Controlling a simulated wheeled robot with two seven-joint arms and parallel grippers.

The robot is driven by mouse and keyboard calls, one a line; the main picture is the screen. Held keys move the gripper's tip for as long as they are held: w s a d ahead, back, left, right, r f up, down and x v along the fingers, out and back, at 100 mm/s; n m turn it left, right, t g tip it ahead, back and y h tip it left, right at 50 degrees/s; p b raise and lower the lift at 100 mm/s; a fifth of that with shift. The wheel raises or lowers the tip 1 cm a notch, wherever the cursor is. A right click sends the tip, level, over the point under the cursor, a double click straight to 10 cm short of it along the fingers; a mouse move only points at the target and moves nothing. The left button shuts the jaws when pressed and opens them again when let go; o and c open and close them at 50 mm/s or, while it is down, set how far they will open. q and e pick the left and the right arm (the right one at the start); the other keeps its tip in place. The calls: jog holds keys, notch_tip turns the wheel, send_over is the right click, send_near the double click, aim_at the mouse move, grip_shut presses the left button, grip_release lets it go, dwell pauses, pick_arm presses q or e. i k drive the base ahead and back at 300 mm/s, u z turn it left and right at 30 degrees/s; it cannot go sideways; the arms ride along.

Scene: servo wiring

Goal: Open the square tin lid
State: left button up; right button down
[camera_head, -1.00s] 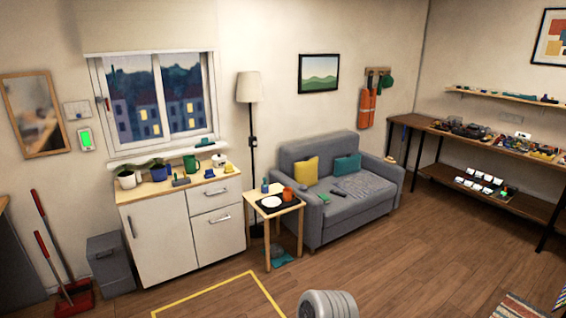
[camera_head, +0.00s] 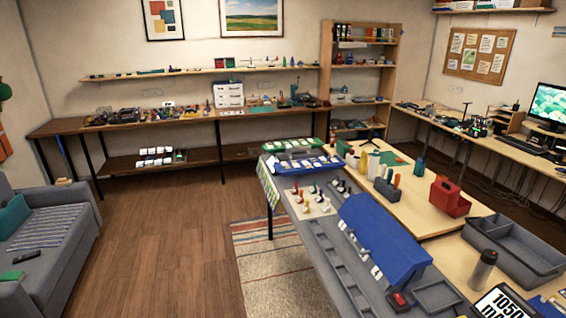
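I cannot pick out a square tin or its lid with certainty in the head view. The long wooden workbench (camera_head: 62,126) along the back wall holds many small items, too small to tell apart. A white drawer unit (camera_head: 229,95) stands on it. Neither of my grippers is in view.
A near worktable carries a blue housing (camera_head: 385,240), a red caddy (camera_head: 450,198), a grey compartment tray (camera_head: 515,245) and a grey bottle (camera_head: 483,270). A grey sofa (camera_head: 75,262) stands at left. The wooden floor (camera_head: 165,240) between is open, with a striped rug (camera_head: 275,262).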

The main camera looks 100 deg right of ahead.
aim_at(445, 196)
jog(key=z, duration=2.85)
jog(key=i, duration=2.55)
jog(key=u, duration=4.95)
